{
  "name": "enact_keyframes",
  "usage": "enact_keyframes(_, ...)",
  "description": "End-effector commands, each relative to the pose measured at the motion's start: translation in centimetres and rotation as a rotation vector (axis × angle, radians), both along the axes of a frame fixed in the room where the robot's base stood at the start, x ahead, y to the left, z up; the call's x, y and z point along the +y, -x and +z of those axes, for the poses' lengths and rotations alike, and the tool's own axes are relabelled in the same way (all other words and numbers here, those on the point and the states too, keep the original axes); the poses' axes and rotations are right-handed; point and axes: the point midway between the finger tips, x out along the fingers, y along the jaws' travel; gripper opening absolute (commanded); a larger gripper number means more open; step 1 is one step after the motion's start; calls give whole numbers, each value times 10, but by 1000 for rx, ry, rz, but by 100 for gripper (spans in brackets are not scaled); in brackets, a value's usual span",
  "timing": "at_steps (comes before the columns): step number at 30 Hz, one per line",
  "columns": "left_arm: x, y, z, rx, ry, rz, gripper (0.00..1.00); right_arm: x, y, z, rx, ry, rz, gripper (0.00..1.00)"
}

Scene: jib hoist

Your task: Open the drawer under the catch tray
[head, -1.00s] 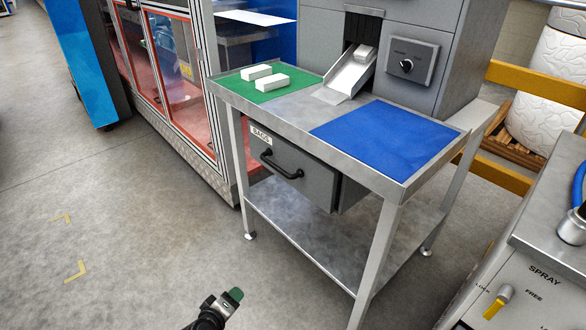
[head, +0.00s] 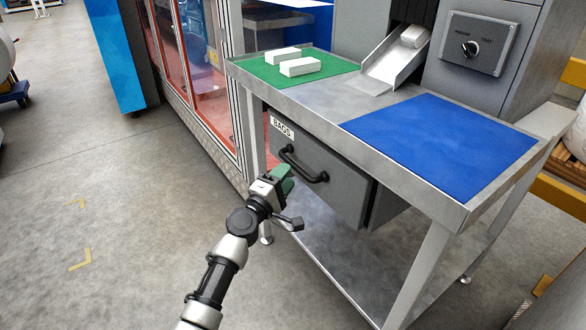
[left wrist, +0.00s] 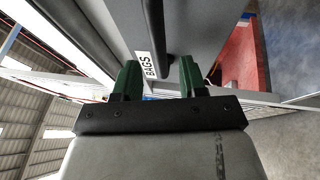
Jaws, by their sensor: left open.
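The grey drawer (head: 338,192) hangs under the left part of the steel table and bears a white BAGS label (head: 282,128). It looks shut. Its black bar handle (head: 303,163) runs across the front. My left gripper (head: 284,178), with green fingers, is just in front of the handle's left end. In the left wrist view the gripper (left wrist: 160,80) is open. The handle (left wrist: 155,35) lies ahead, in line with the gap between the fingers; I cannot tell whether it touches them. My right gripper is in neither view.
On the table top are a green mat (head: 262,74) with two white blocks (head: 300,66), a blue mat (head: 440,145) and a chute (head: 396,68) holding another block. A lower shelf (head: 350,265) and table legs lie below the drawer. The floor at left is clear.

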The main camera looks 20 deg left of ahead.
Motion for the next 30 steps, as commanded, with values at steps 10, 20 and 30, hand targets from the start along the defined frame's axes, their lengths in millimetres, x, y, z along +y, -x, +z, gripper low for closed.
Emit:
enact_keyframes(10,-10,-36,6,0,0,0,42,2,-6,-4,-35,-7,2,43)
enact_keyframes(20,-10,-37,6,1,0,0,34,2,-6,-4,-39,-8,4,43)
enact_keyframes(30,-10,-37,6,2,-1,0,0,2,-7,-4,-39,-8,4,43)
